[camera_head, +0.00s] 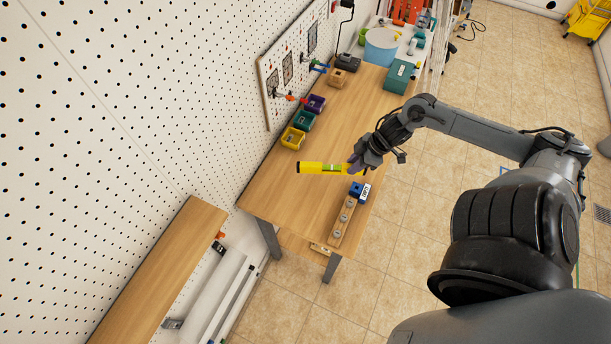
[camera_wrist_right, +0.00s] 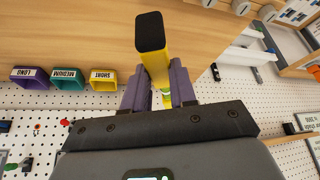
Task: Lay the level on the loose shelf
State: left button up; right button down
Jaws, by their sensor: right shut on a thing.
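My right gripper (camera_head: 356,166) is shut on the yellow level (camera_head: 315,168). The level points left from the gripper, above the wooden workbench. In the right wrist view, the level (camera_wrist_right: 154,62) with its black end cap sits between the purple fingers of the gripper (camera_wrist_right: 160,92). A long wooden shelf board (camera_head: 150,275) runs along the pegboard wall at lower left, apart from the level; it seems to be the loose shelf. The level is not touching it. My left gripper is not in view.
The workbench (camera_head: 290,190) carries yellow (camera_head: 292,138), teal (camera_head: 303,120) and purple (camera_head: 315,104) bins along the wall. A wooden block with several round pieces (camera_head: 342,222) lies near its front edge. Grey-white rails (camera_head: 215,295) are beside the shelf board. A gap separates board and bench.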

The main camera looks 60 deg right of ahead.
jog(key=shift+w+f, duration=0.1)
jog(key=shift+f, duration=0.3)
jog(key=w+f+b, duration=0.1)
jog(key=w+f, duration=0.1)
jog(key=w, duration=0.1)
jog(key=w+f+b, duration=0.1)
jog(key=w+f, duration=0.1)
jog(key=w, duration=0.2)
jog(key=w+f+b, duration=0.1)
jog(key=w+f, duration=0.1)
jog(key=w, duration=0.1)
jog(key=shift+w+a+f, duration=0.25)
jog(key=shift+w+a, duration=0.05)
jog(key=shift+w, duration=0.05)
jog(key=shift+f+b, duration=0.3)
jog(key=shift+f, duration=1.75)
jog(key=c, duration=0.9)
grip_release()
jog(key=shift+f, duration=0.1)
